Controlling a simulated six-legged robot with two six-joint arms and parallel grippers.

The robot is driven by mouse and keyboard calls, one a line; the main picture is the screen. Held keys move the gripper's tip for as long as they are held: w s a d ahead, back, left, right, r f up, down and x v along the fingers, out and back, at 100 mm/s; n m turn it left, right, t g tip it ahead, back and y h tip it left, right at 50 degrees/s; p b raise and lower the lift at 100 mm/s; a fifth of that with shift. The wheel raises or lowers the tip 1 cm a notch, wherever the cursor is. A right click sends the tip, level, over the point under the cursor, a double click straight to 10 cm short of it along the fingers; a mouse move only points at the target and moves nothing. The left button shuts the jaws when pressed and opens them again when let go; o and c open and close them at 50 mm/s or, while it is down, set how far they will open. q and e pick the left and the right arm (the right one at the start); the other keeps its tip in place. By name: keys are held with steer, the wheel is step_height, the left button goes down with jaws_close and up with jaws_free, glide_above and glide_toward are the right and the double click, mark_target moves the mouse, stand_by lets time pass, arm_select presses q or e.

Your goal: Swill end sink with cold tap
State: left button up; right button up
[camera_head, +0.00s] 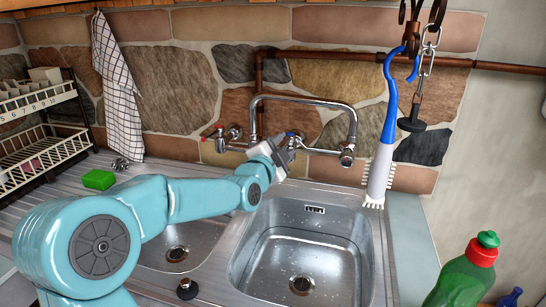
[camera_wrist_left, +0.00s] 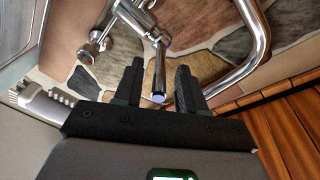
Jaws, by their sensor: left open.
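The cold tap lever (camera_head: 290,135), chrome with a blue mark, sits on the right of the wall-mounted mixer tap (camera_head: 300,99). In the left wrist view the cold lever (camera_wrist_left: 159,78) shows its blue end between the two dark fingers of my left gripper (camera_wrist_left: 160,68), with gaps on both sides. In the head view my left gripper (camera_head: 284,153) is open at this lever. The end sink (camera_head: 300,250) is a steel basin with scattered droplets and a dark drain. The spout's outlet (camera_head: 347,157) hangs over its back right; no water stream shows. My right gripper is not in view.
A smaller basin (camera_head: 180,243) lies left, partly behind my arm. A red-marked tap lever (camera_head: 212,137) is at left. A blue-and-white brush (camera_head: 384,140) and chained plug (camera_head: 411,124) hang at right. A green bottle (camera_head: 465,273) stands front right. A green sponge (camera_head: 98,179) lies left.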

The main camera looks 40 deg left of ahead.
arm_select(q)
steer(key=b+v, duration=0.2)
steer(key=v, duration=1.3)
steer(key=shift+s, duration=0.4)
steer(key=shift+d, duration=0.15)
